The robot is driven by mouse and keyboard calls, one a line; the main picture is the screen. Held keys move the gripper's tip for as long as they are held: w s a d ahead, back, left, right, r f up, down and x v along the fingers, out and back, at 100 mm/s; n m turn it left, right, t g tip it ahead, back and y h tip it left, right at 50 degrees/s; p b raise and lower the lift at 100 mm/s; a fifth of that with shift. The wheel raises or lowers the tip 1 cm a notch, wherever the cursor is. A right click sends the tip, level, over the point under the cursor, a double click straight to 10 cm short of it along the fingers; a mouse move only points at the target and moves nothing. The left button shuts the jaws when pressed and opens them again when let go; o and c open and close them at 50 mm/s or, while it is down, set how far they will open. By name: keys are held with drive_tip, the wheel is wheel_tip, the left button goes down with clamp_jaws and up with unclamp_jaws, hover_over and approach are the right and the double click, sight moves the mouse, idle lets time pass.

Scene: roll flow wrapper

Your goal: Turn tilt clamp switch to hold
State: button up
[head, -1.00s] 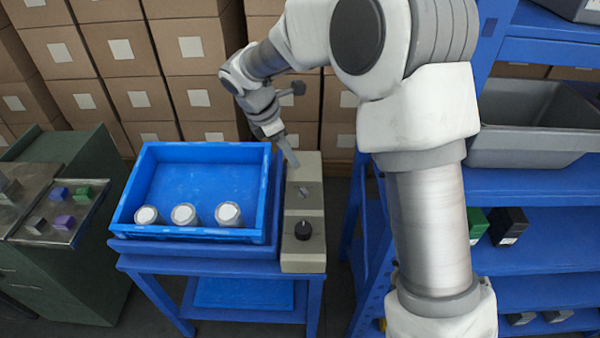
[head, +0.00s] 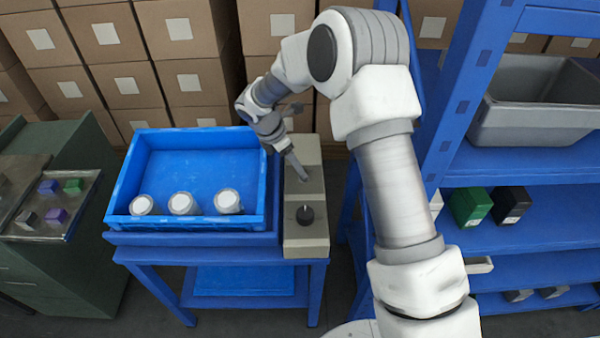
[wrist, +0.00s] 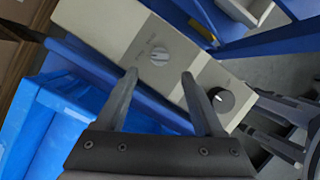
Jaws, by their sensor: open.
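A beige control box (head: 305,240) stands at the right side of the blue stand. In the wrist view the box carries a small silver rotary switch (wrist: 159,56) and a black knob (wrist: 218,100) with a white mark. The lettering beside them is too blurred to read. My gripper (wrist: 160,74) is open, its two fingertips on either side of the near edge of the silver switch, with nothing between them. Contact with the switch cannot be told. In the head view my gripper (head: 301,176) points down at the box, behind the black knob (head: 305,215), and mostly hides the silver switch.
A blue tray (head: 190,223) with three white-topped cylinders sits left of the box. A green cabinet (head: 75,250) with small coloured blocks stands at far left. A blue shelf (head: 545,172) with a grey bin (head: 540,115) is at right. Cartons (head: 190,75) are stacked behind.

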sight(300, 179)
drive_tip(key=x, duration=0.6)
drive_tip(key=shift+d+f, duration=0.1)
drive_tip(key=shift+f, duration=0.2)
clamp_jaws()
